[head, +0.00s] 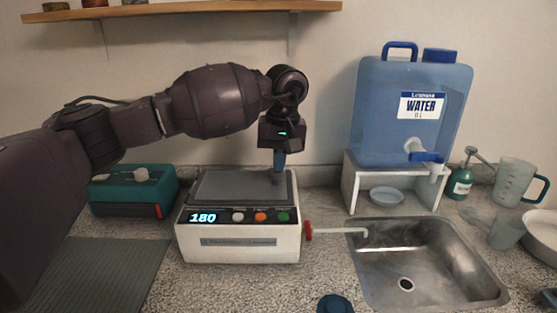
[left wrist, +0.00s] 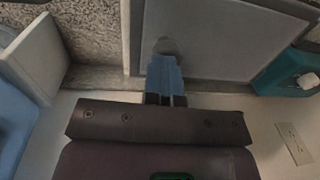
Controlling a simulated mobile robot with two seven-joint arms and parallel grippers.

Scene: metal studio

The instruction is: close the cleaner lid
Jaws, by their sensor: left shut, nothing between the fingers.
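The cleaner (head: 240,243) is a white box with a dark front panel, a lit "180" display and several round buttons. Its grey lid (head: 228,186) lies flat over the top in the head view; it also shows in the left wrist view (left wrist: 225,40). My left gripper (head: 279,168) points straight down over the right rear part of the lid, with its blue fingers shut and empty. My right gripper is not in view.
A red-handled drain pipe (head: 308,231) sticks out right of the cleaner toward the steel sink (head: 440,262). A blue water container (head: 412,110) stands on a white stand behind the sink. A teal box (head: 133,190) and a ribbed grey mat (head: 95,275) are on the left.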

